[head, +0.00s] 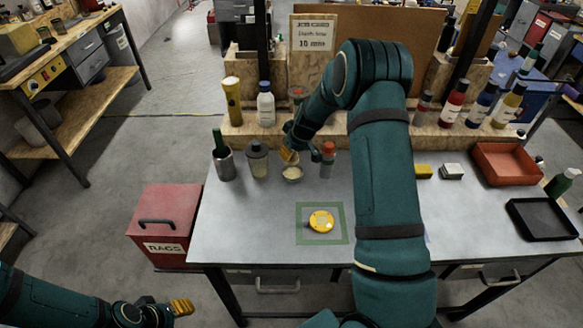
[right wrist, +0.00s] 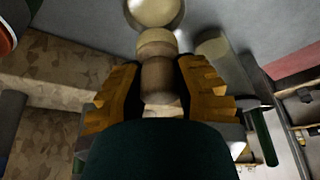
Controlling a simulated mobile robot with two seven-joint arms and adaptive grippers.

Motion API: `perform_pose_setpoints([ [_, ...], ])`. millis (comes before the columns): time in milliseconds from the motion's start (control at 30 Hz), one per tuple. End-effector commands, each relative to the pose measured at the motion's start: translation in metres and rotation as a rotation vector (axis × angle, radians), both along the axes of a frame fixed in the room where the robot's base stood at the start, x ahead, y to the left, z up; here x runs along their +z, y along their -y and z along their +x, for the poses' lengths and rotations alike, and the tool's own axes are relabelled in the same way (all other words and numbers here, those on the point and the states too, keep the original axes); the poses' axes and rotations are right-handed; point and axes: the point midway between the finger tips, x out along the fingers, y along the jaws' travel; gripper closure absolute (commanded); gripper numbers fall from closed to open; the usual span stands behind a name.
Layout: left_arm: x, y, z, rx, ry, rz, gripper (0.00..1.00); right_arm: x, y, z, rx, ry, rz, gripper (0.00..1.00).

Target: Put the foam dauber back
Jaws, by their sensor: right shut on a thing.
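My right gripper (head: 289,156) is over the back of the grey table, just above a small pale dish (head: 292,174). In the right wrist view its two ribbed yellow fingers are shut on the foam dauber (right wrist: 158,76), which has a brown wooden handle and a pale tan end. That end points toward the round cream-filled dish (right wrist: 155,10); I cannot tell whether they touch. In the head view the dauber is mostly hidden by the gripper. My left gripper (head: 182,307) is at the lower left, off the table; its opening is not clear.
Left of the dish stand a lidded jar (head: 257,160) and a metal cup holding a green bottle (head: 223,160). A red-capped bottle (head: 328,158) stands close right. A yellow round object (head: 321,221) lies on a green-framed square. The front left tabletop is clear.

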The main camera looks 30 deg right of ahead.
Motion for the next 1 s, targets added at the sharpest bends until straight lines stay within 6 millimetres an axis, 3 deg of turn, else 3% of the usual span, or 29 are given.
perform_pose_setpoints([
  [100, -0.001, 0.000, 0.000, 0.000, 0.000, 0.000, 0.53, -0.018, 0.000, 0.000, -0.001, -0.001, 0.001, 1.00],
  [267, -0.001, 0.000, 0.000, 0.000, 0.000, 0.001, 0.53, -0.027, 0.000, 0.000, 0.001, 0.001, 0.000, 1.00],
  [500, -0.003, 0.000, 0.000, 0.000, 0.000, 0.001, 0.53, -0.057, 0.000, 0.000, -0.001, -0.001, 0.000, 1.00],
  [967, -0.008, 0.000, 0.000, 0.000, 0.000, 0.002, 0.53, -0.064, 0.000, 0.000, 0.001, 0.001, -0.001, 1.00],
  [1000, -0.008, 0.000, 0.000, 0.000, 0.000, 0.002, 0.53, -0.064, 0.000, 0.000, 0.001, 0.001, 0.000, 0.58],
])
